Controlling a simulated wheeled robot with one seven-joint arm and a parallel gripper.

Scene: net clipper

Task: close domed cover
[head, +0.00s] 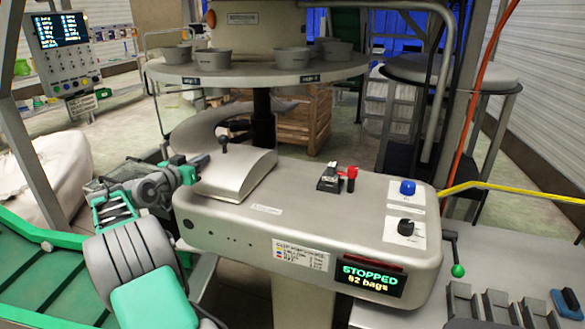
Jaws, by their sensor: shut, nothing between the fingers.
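The domed cover (240,170) is a pale grey curved lid at the left end of the grey clipper machine (320,215). A black knob on a short stem (223,147) stands up at its far upper edge. I cannot tell from this view whether the cover lies fully down. My gripper (202,161) is at the cover's left side, pointing right, just left of the knob. It is shut and empty. Whether the fingertips touch the cover is unclear. My wrist hides part of the machine's left end.
The machine top has a black clamp with a red handle (351,177), a blue button (407,187) and a black dial (406,228). Its display (370,278) reads STOPPED. A round table with grey pots (265,75) stands behind. A green conveyor (35,260) is at left.

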